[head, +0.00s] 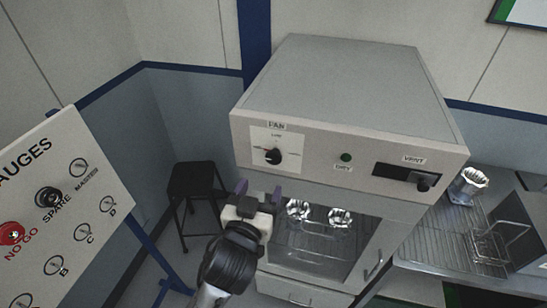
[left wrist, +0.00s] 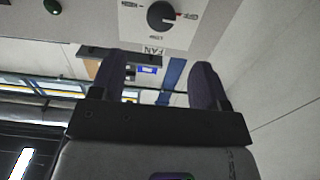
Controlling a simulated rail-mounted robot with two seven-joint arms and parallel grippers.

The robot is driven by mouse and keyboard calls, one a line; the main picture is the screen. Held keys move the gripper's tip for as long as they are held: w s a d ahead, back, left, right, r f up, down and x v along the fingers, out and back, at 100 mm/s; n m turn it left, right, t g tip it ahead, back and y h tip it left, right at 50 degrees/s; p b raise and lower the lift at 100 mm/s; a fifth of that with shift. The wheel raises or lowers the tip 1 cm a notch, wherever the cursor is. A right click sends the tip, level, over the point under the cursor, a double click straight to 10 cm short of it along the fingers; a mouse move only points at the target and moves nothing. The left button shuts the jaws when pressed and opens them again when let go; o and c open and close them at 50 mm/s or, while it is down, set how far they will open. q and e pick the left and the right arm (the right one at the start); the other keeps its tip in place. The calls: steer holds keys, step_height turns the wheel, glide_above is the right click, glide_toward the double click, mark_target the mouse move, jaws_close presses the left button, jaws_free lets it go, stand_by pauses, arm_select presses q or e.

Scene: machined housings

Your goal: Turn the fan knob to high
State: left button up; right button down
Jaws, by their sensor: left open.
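The fan knob (head: 273,156) is a round black knob on a white plate, at the left of the oven's front panel under the FAN label. It also shows at the top of the left wrist view (left wrist: 160,15), upside down, with a reddish pointer mark toward small lettering that seems to read OFF. In the head view that mark faces left. My left gripper (head: 259,190), with purple fingers, is open and empty below the knob, apart from it. Its two fingers also show in the left wrist view (left wrist: 160,65). My right gripper is out of view.
The panel also carries a green DRY lamp (head: 346,157) and a VENT slider (head: 422,184). Behind the oven window sit shiny metal parts (head: 339,217). A gauge board (head: 62,215) stands left, a black stool (head: 192,184) behind. A metal housing (head: 467,186) stands right.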

mark_target(273, 158)
arm_select(q)
steer(key=p+x, duration=0.1)
steer(key=x, duration=0.9)
steer(key=shift+a, duration=0.1)
steer(key=shift+p+x, duration=0.35)
steer(key=shift+x, duration=0.45)
steer(key=c, duration=0.9)
